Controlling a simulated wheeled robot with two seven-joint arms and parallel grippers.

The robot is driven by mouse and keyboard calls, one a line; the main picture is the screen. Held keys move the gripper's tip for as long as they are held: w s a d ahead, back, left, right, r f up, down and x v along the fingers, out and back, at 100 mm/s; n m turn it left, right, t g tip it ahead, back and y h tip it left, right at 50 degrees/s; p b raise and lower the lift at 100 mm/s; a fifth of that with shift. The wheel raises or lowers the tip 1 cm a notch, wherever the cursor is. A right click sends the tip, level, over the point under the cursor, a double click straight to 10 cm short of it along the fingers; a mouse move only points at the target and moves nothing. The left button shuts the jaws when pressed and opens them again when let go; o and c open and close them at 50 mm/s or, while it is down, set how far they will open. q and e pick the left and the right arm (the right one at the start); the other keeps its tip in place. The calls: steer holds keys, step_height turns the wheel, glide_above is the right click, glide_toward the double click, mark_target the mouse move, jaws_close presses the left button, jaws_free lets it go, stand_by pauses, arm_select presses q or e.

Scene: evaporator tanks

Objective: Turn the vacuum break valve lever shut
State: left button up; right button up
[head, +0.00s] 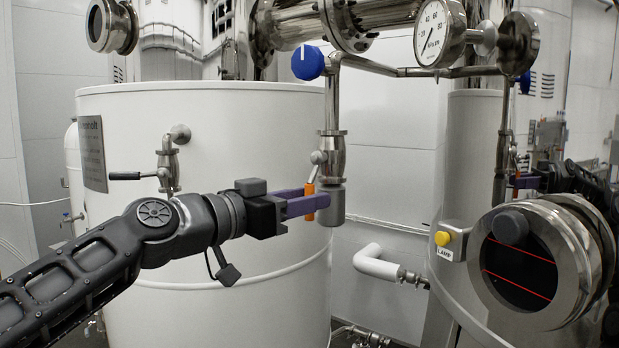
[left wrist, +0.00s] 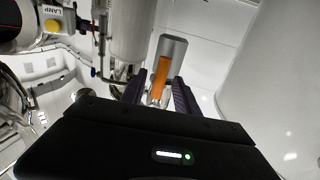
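The vacuum break valve (head: 331,160) is a steel fitting on a vertical pipe, with a grey cylindrical end (head: 332,205) below it. Its lever has a bright orange grip (head: 309,190) that hangs down beside the fitting. My left gripper (head: 310,201) reaches in from the left, its two purple fingers around the orange grip. In the left wrist view the grip (left wrist: 160,77) stands between the open fingers (left wrist: 158,92), with a visible gap on each side. The right gripper is not clearly in view.
A white tank (head: 230,120) stands behind my left arm, with a black-handled valve (head: 166,165) on it. A blue knob (head: 308,62) and pressure gauge (head: 439,32) sit above. A yellow lamp button (head: 443,238) and round sight glass (head: 530,265) are at right. Polished steel appears to mirror the scene.

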arm_select(q)
steer(key=shift+w+d+f, duration=0.1)
steer(key=shift+w+d, duration=0.25)
steer(key=shift+d, duration=0.1)
steer(key=shift+c, duration=0.6)
jaws_close()
stand_by(0.6)
